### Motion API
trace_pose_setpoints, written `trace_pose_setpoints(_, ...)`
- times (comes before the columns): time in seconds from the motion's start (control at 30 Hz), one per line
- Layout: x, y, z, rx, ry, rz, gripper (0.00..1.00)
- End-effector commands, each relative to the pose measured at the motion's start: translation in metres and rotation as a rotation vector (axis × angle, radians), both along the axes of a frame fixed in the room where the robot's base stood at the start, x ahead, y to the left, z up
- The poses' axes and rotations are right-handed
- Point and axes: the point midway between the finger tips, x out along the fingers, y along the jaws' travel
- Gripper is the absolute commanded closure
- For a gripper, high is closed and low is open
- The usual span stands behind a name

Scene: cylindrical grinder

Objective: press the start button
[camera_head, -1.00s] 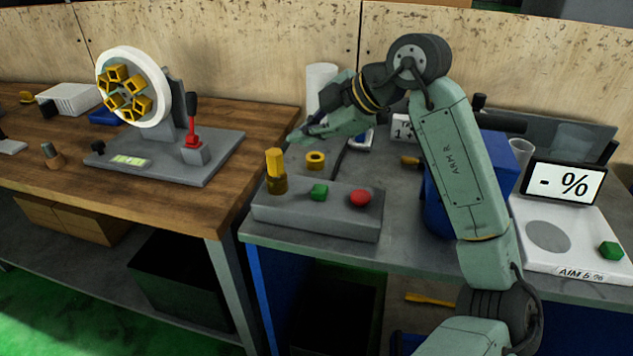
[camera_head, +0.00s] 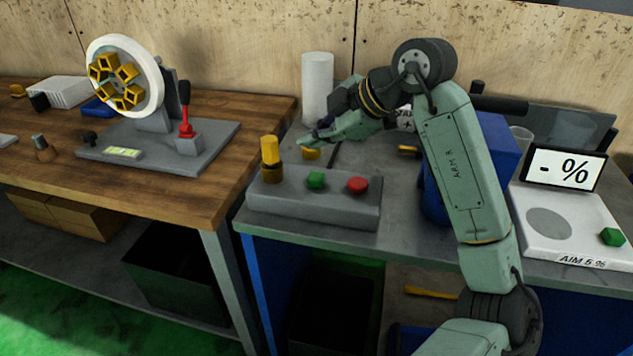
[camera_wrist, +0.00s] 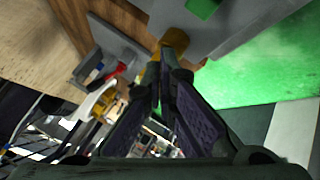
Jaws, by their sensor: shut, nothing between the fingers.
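A grey control box (camera_head: 315,205) stands at the front of the grey bench. It carries a green button (camera_head: 316,180) in the middle, a red button (camera_head: 357,185) to the right and a yellow-topped post (camera_head: 271,160) at its left end. My gripper (camera_head: 307,146) is shut and empty, above the bench behind the box, apart from the green button. In the wrist view my fingers (camera_wrist: 166,62) come together near the yellow post (camera_wrist: 174,38). The green button also shows at the top edge of the wrist view (camera_wrist: 203,7).
A white roll (camera_head: 317,88) stands at the back. A blue bin (camera_head: 497,150) and a scale (camera_head: 565,225) are on the right. A wooden bench (camera_head: 200,208) with a wheel fixture is on the left.

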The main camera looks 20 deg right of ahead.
Motion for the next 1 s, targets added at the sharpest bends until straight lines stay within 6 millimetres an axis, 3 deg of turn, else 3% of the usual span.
trace_pose_setpoints(0.1,0.000,0.000,-0.024,0.001,0.000,0.001,1.00)
trace_pose_setpoints(0.33,0.000,0.000,-0.049,-0.001,0.000,0.000,1.00)
trace_pose_setpoints(1.0,0.000,0.000,-0.051,0.000,0.000,0.000,1.00)
